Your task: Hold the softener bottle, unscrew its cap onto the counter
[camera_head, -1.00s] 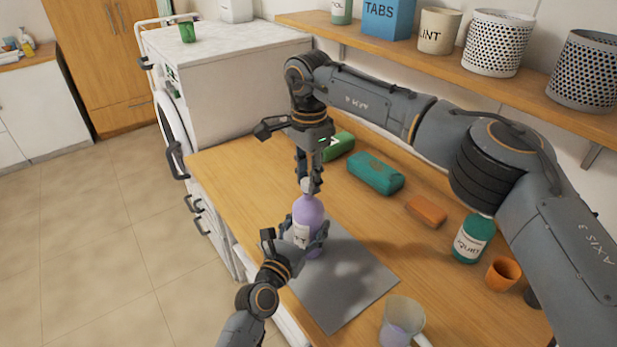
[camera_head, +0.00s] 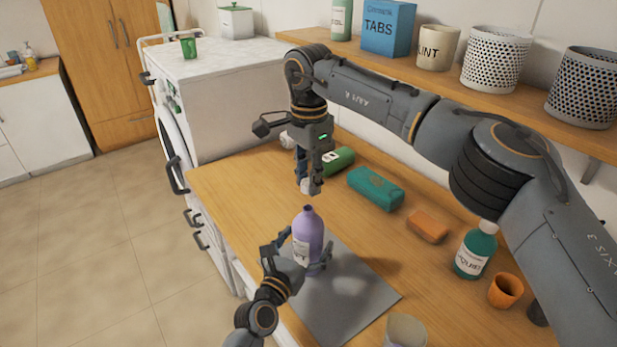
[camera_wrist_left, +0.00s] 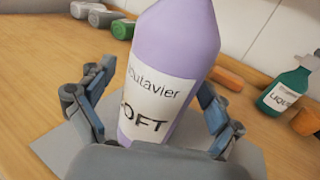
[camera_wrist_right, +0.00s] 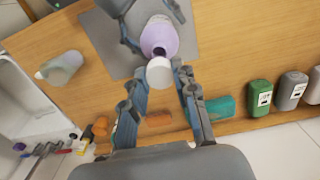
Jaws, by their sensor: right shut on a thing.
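The softener bottle (camera_head: 310,232), lilac with a white label, stands upright on the grey mat (camera_head: 352,300); its neck is bare. My left gripper (camera_head: 299,256) has its fingers on both sides of the bottle. In the left wrist view, gaps show between the spread fingers and the bottle (camera_wrist_left: 185,50). My right gripper (camera_head: 309,184) is shut on the white cap (camera_head: 315,186) and holds it above the bottle, apart from the neck. In the right wrist view the cap (camera_wrist_right: 159,73) sits between the fingertips, with the open bottle neck (camera_wrist_right: 159,50) beyond it.
Near the right arm lie a teal pack (camera_head: 375,188), an orange bar (camera_head: 427,226) and a green bottle (camera_head: 338,161). A teal liquid bottle (camera_head: 475,252), an orange cup (camera_head: 505,290) and a measuring cup (camera_head: 405,330) are at the right. Bare counter (camera_head: 235,185) is left of the bottle.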

